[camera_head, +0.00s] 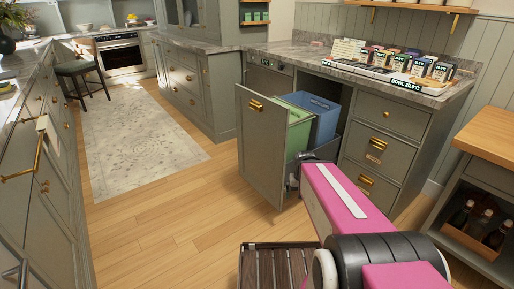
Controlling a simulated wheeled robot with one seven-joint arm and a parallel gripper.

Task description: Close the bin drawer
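The bin drawer (258,150) is pulled out from the grey-green cabinet under the stone counter. Its tall front panel stands well clear of the cabinet face and has a brass handle (256,105) near the top. A green bin (299,125) and a blue bin (322,117) stand inside it. My pink arm reaches from the lower right toward the drawer's open side. Small grey and dark parts at its far end, probably my gripper (292,184), show beside the drawer, behind the panel. The fingers are not clear, and I cannot tell whether they touch the drawer.
Closed drawers (377,150) with brass pulls are right of the bin drawer. A display of small packets (410,68) stands on the counter. A wooden-topped unit (490,135) holding bottles is at the right. Wooden floor and a pale rug (135,135) lie clear at the left.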

